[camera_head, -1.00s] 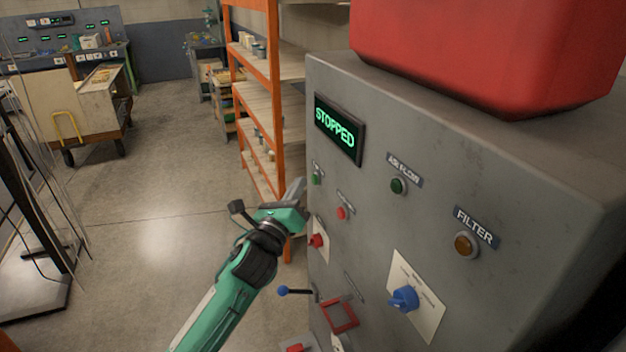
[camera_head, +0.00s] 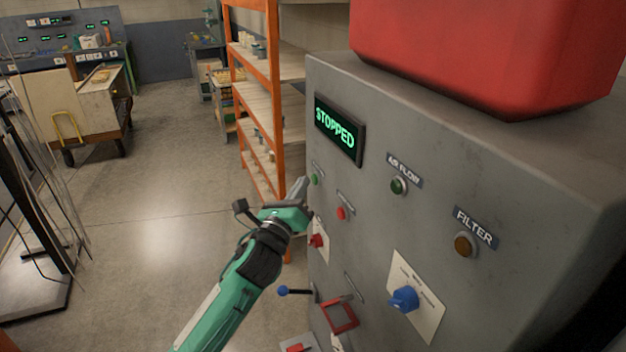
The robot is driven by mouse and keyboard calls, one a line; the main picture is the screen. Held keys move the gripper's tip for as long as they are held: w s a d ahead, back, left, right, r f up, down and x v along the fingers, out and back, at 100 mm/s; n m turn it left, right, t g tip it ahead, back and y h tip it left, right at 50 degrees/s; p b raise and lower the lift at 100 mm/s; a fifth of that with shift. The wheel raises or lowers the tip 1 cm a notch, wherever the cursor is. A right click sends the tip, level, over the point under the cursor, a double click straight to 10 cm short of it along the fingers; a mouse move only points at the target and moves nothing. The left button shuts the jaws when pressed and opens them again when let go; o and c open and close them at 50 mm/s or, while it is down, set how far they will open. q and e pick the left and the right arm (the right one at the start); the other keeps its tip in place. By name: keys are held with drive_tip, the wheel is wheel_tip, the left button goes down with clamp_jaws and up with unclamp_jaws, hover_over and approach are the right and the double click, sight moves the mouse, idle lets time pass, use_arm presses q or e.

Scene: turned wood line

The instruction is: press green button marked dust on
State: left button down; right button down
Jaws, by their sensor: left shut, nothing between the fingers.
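The grey control cabinet (camera_head: 520,200) stands at the right, with a display (camera_head: 338,130) reading STOPPED in green. A small green button (camera_head: 315,179) sits below the display near the panel's left edge; its label is too small to read. My left gripper (camera_head: 300,188) is shut and empty, just left of the green button and slightly lower. A gap shows between its tip and the button in the picture; I cannot tell the depth between them. My right gripper is not in view.
Also on the panel are a red button (camera_head: 342,213), a red knob (camera_head: 317,240), a green AIR FLOW light (camera_head: 398,185), an amber FILTER light (camera_head: 465,245), a blue knob (camera_head: 404,299) and a red frame (camera_head: 340,315). An orange shelf (camera_head: 262,100) stands behind.

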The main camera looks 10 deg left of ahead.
use_arm(q)
drive_tip(key=shift+w+d, duration=0.2)
drive_tip(key=shift+d, duration=0.1)
idle(0.8)
idle(0.3)
drive_tip(key=shift+s+a, duration=0.45)
drive_tip(key=shift+a, duration=0.2)
drive_tip(key=shift+s+a+p, duration=0.35)
drive_tip(key=shift+s+a, duration=0.35)
drive_tip(key=shift+a, duration=0.35)
drive_tip(key=shift+s+a+p, duration=0.35)
drive_tip(key=shift+s+a, duration=0.3)
drive_tip(key=shift+a, duration=0.35)
